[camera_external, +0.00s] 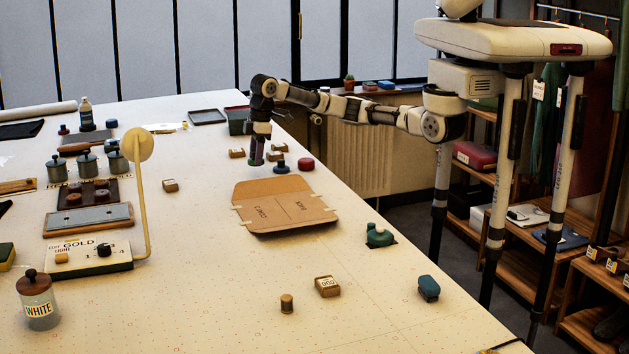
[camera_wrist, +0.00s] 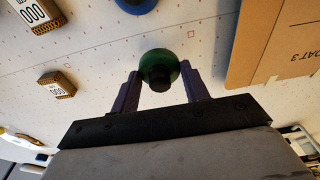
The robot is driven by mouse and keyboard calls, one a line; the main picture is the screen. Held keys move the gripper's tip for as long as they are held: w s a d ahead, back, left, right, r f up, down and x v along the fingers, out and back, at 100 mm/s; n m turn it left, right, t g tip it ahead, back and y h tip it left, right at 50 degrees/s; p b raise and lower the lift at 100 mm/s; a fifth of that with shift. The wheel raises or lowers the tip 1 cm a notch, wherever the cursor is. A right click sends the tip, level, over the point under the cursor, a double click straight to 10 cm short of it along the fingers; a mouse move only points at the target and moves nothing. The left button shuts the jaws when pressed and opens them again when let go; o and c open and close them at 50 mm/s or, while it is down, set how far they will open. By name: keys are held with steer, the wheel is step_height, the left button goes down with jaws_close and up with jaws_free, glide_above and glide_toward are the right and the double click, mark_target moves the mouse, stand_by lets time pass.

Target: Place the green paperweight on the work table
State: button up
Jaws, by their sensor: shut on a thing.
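My gripper (camera_external: 256,153) is over the far right part of the work table (camera_external: 350,275), with its fingers pointing down. It is shut on a green round paperweight with a dark knob. In the wrist view the paperweight (camera_wrist: 160,58) sits between the two fingertips of my gripper (camera_wrist: 160,84). In the external view the held piece is small and mostly merged with the fingers. It is at or just above the table top; I cannot tell whether it touches.
A cardboard pattern piece (camera_external: 283,205) lies in front of my gripper. A dark blue round piece (camera_external: 281,167), a red one (camera_external: 305,164) and small wooden blocks (camera_external: 237,153) are close by. A green object (camera_external: 379,236) stands near the right edge. The front middle has free room.

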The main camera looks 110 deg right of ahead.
steer(key=shift+f+p, duration=0.3)
steer(key=shift+f, duration=1.45)
steer(key=shift+f, duration=0.1)
steer(key=o, duration=1.2)
steer(key=shift+c, duration=0.2)
step_height(320, 180, up, 12)
steer(key=s+b, duration=0.2)
steer(key=shift+b, duration=0.35)
